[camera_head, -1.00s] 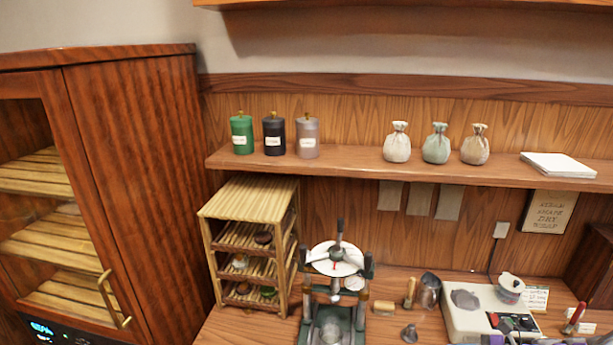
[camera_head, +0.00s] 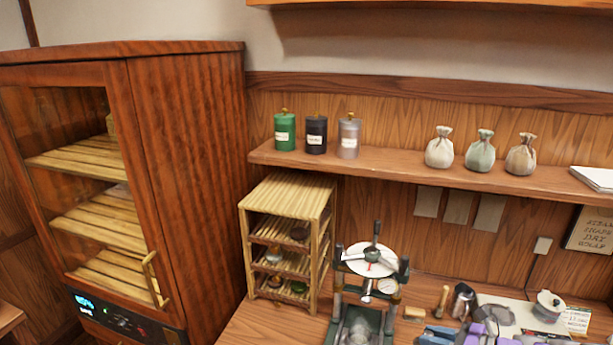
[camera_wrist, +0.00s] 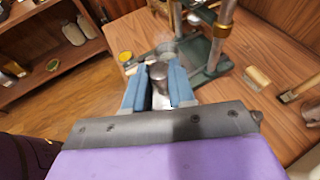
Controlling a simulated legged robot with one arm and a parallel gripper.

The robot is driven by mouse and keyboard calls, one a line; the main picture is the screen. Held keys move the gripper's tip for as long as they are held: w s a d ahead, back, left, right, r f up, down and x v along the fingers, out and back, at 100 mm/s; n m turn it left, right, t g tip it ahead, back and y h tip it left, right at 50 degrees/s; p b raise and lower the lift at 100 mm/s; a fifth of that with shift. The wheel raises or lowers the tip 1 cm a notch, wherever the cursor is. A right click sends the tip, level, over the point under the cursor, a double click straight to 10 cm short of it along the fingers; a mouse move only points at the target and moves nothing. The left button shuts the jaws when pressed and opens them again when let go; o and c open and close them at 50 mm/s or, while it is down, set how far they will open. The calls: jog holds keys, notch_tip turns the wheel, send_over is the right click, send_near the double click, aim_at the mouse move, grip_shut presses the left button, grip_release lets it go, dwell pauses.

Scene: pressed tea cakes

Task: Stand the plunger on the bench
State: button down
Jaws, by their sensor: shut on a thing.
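My gripper (camera_wrist: 158,88) has two blue fingers closed on a grey metal piece, which I take to be the plunger (camera_wrist: 158,76). Its rounded metal top shows between the fingers in the wrist view; its lower part is hidden, so I cannot tell whether it touches the bench. The wooden bench (camera_wrist: 262,50) lies beyond and to the right of the fingers. In the head view my gripper (camera_head: 436,337) is at the bottom edge, right of the press, and the plunger cannot be made out there.
A green-based press (camera_head: 388,322) stands just left of my gripper; its base (camera_wrist: 217,62) is close beyond the fingers. A bamboo rack (camera_head: 248,262) is farther left. A small wooden block (camera_wrist: 257,78) and brush (camera_wrist: 296,90) lie right. Bare bench shows between press and block.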

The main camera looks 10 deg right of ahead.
jog(key=w+a+r+m+h, duration=0.1)
jog(key=w+a+r, duration=0.3)
jog(key=w+a, duration=0.3)
jog(key=w+a+r+m+t+h, duration=0.1)
jog(key=w+a+r, duration=0.4)
jog(key=a, duration=0.6)
jog(key=w+a+r+m+t+h, duration=0.1)
jog(key=w+a+r, duration=0.4)
jog(key=w+a, duration=0.4)
jog(key=shift+r+m+h, duration=0.2)
jog(key=shift+m+h, duration=0.1)
jog(key=shift+m, duration=0.1)
jog(key=shift+f, duration=0.1)
